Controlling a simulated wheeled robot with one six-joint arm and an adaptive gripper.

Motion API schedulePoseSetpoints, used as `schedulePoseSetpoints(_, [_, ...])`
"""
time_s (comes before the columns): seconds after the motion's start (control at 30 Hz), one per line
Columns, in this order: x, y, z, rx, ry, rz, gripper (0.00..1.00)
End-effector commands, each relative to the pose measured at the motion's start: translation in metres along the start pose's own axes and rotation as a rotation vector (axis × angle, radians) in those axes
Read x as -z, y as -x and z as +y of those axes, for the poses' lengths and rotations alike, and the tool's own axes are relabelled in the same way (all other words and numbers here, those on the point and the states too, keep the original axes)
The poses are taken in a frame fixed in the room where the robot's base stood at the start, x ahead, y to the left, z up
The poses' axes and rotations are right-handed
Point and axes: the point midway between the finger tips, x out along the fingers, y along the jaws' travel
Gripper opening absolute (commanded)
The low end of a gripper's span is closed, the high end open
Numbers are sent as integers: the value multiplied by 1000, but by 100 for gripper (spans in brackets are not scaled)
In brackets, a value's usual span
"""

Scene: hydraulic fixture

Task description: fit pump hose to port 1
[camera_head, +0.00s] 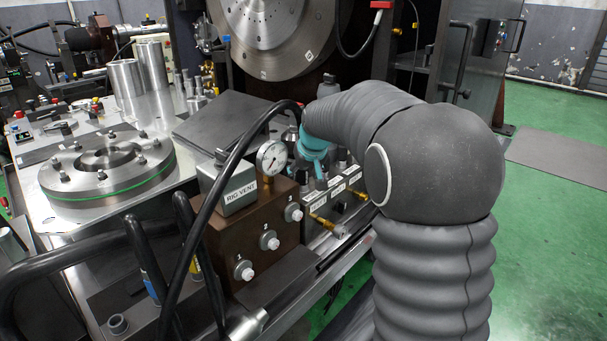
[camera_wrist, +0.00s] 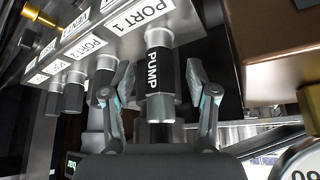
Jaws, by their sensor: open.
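In the wrist view, the pump hose's dark end fitting, marked PUMP (camera_wrist: 160,72), is in line with port 1, under the PORT 1 label (camera_wrist: 113,20) on the grey port block (camera_wrist: 145,38). The fitting's end meets the block with no visible gap; how deep it sits cannot be told. My gripper (camera_wrist: 160,82) is open, with one finger on each side of the fitting and a gap visible on the right. In the head view, my gripper (camera_head: 314,150) is over the labelled port block (camera_head: 334,208), its fingertips mostly hidden. A black hose (camera_head: 222,172) arches up to it.
Beside port 1, the PORT 2 label (camera_wrist: 86,46) and several dark fittings (camera_wrist: 74,93) line the block. A brown block (camera_head: 253,235) with a pressure gauge (camera_head: 272,158) and a RIG VENT box (camera_head: 228,190) stands close left. A brass fitting (camera_head: 328,225) sticks out in front.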

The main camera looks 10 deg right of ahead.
Motion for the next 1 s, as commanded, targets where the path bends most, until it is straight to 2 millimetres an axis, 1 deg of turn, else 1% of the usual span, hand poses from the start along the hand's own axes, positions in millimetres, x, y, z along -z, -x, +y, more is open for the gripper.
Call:
schedulePoseSetpoints(0.17, [1, 19, 0, -1, 0, 4, 58])
schedulePoseSetpoints(0.5, [0, 85, 0, -1, 0, 4, 58])
schedulePoseSetpoints(0.63, [1, 104, 0, -1, 0, 4, 58])
schedulePoseSetpoints(0.73, [0, 113, 0, 0, 0, 2, 58])
schedulePoseSetpoints(0.87, [0, 118, 0, 0, -11, 2, 58])
schedulePoseSetpoints(0.93, [-6, 115, 0, -3, -31, -12, 58])
schedulePoseSetpoints(1.0, [-20, 105, 0, -3, -45, -45, 58])
